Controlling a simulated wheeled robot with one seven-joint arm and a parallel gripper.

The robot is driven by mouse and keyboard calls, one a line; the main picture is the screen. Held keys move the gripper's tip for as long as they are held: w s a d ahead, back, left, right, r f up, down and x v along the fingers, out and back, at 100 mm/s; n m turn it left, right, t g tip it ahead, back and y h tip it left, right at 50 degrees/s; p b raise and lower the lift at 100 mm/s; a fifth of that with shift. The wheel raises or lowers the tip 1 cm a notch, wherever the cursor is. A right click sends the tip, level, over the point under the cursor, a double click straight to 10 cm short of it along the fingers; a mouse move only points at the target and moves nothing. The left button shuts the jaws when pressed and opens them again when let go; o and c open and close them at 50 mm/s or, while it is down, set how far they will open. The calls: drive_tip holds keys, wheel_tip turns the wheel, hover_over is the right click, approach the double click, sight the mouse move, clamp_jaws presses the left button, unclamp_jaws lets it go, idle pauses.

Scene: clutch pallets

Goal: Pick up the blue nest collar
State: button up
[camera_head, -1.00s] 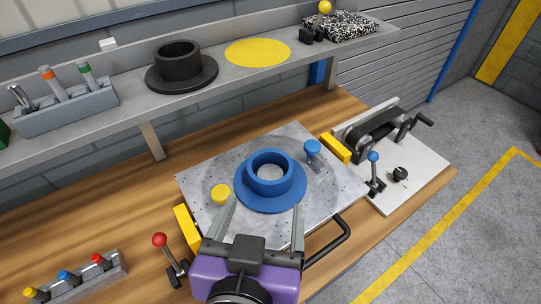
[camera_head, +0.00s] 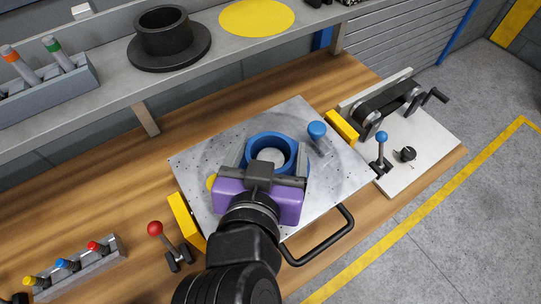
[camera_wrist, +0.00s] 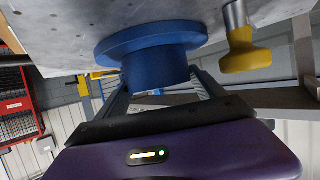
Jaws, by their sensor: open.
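The blue nest collar (camera_head: 272,136), a short tube on a wide flange, sits upright on the grey metal plate (camera_head: 200,160). My gripper (camera_head: 270,158) is open, with one finger on each side of the collar's tube. In the wrist view the collar (camera_wrist: 155,66) lies between the two fingers (camera_wrist: 161,82). I cannot tell whether the fingers touch it. My purple gripper body hides the near part of the flange in the head view.
A blue-topped peg (camera_head: 317,131) stands right of the collar and a yellow knob (camera_head: 211,183) left of it. Yellow blocks (camera_head: 341,127) flank the plate. A red-knobbed lever (camera_head: 155,229) and a black handle (camera_head: 325,240) are nearby. A shelf holds a black collar (camera_head: 165,42).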

sight(274, 140)
drive_tip(key=shift+x, duration=1.55)
drive_tip(key=c, duration=1.3)
